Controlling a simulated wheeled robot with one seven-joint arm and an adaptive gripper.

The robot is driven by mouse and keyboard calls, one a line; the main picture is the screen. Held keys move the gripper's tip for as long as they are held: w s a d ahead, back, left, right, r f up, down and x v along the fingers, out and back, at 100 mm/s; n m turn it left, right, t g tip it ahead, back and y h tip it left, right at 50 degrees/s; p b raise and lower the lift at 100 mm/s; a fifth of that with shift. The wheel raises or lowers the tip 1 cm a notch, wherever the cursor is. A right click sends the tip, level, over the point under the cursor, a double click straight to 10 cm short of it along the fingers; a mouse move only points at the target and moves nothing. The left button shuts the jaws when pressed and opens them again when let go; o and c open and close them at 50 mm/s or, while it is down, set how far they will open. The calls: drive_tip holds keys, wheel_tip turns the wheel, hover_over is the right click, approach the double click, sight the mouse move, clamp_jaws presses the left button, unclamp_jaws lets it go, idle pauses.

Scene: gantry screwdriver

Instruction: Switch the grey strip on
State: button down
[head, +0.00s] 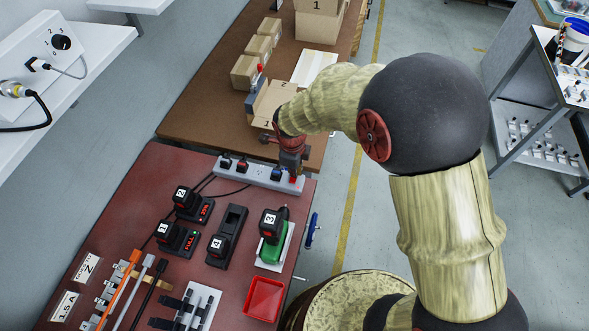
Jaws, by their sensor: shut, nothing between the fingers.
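The grey power strip (258,177) lies along the back edge of the dark red table, with several black plugs in its left and middle sockets. My gripper (292,174) is shut and empty, pointing down at the strip's right end. A small red patch shows at its tip, likely the strip's switch, but it is mostly hidden by the gripper. I cannot tell whether the fingertips touch the switch or whether the switch is on or off.
Black chargers with batteries (183,207) and a green-based tool (272,235) stand on the red table (120,210) in front of the strip. A red tray (264,299) sits at the front right. Cardboard boxes (243,71) stand on the brown table behind.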

sight(292, 182)
drive_tip(key=shift+s+a+r, duration=0.2)
drive_tip(key=shift+s, duration=0.35)
wheel_tip(292, 182, up, 12)
drive_tip(key=s, duration=0.1)
drive_tip(key=shift+s+a, duration=0.15)
drive_tip(key=shift+a, duration=0.1)
idle(0.7)
